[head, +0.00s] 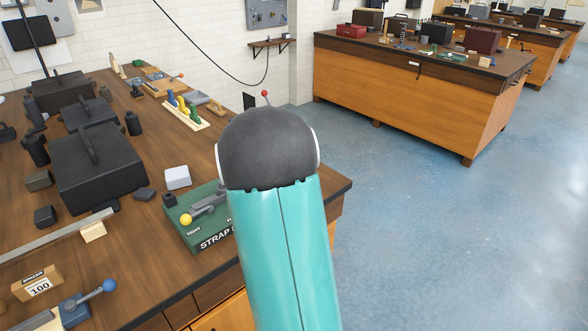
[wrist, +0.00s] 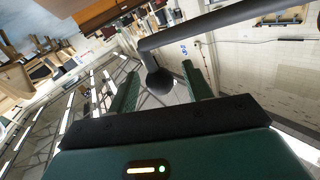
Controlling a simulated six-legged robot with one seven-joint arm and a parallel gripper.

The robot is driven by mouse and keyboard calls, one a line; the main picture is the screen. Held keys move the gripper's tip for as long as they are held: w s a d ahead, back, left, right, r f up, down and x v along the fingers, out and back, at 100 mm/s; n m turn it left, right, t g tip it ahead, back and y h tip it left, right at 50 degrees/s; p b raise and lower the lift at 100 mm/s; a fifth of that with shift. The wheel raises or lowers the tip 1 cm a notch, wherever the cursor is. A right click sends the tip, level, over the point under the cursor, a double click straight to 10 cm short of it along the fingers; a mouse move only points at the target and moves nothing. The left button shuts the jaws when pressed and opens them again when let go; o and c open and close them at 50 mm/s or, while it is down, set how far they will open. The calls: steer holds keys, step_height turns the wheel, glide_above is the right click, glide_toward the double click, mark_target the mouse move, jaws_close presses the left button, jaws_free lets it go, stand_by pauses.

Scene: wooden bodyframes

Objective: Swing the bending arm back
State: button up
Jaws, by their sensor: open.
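A green box (head: 205,238) marked "STRAP", the rest of its label hidden, stands at the bench's near right edge. A grey lever with a yellow ball (head: 186,219) lies on its top, and my teal arm covers its right part. A red ball on a thin stem (head: 266,94) shows just above my arm's dark joint; its base is hidden. My gripper (wrist: 161,78) is open in the wrist view and hidden in the head view. A dark round knob (wrist: 160,83) on a grey bar (wrist: 215,25) appears between its fingers. I cannot tell whether they touch, or whether this is the bending arm.
The wooden bench (head: 225,280) carries dark cases (head: 95,165), a white block (head: 177,177), a rack of coloured handles (head: 186,110) and a blue-knobbed lever (head: 108,286). Another bench (head: 410,95) stands at the back. The blue floor (head: 440,240) to the right is clear.

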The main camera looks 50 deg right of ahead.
steer(key=v, duration=1.2)
steer(key=w+a+r+n+t+y, duration=0.2)
steer(key=w+a+n+y, duration=0.3)
steer(key=a, duration=0.5)
steer(key=w+a+r+n+t+y, duration=0.35)
steer(key=a+y, duration=0.35)
steer(key=a, duration=0.3)
steer(key=s+a+r+n+g+y, duration=0.1)
steer(key=s+a+n+g+y, duration=0.3)
steer(key=a, duration=0.5)
steer(key=s+a+r+n+g, duration=0.2)
steer(key=s+a+n+g, duration=0.1)
steer(key=s, duration=1)
steer(key=shift+a+y, duration=0.3)
steer(key=shift+a, duration=0.15)
